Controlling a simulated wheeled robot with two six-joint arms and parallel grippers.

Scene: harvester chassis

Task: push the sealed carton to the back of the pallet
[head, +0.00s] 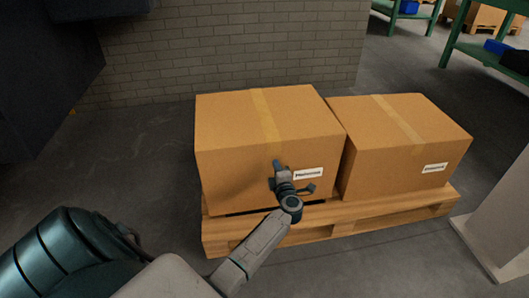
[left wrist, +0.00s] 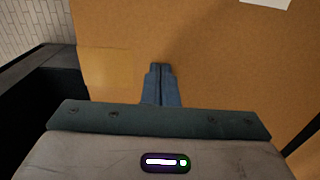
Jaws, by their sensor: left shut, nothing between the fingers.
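Two taped brown cartons stand side by side on a wooden pallet (head: 330,235). The larger left carton (head: 235,170) has a tape strip over its top and front and a white label on its front. The smaller right carton (head: 400,165) also has tape and a label. My left gripper (head: 277,164) is shut and empty, in front of the left carton's front face near its label. In the left wrist view the shut fingers (left wrist: 159,68) point at the carton face (left wrist: 215,60), close to it; I cannot tell whether they touch. My right gripper is not in view.
A brick wall (head: 230,45) stands behind the pallet. Green-framed tables (head: 480,50) are at the back right. A pale panel (head: 500,220) stands at the right edge, near the pallet. A dark structure (head: 45,80) is at the left. Floor is clear left of the pallet.

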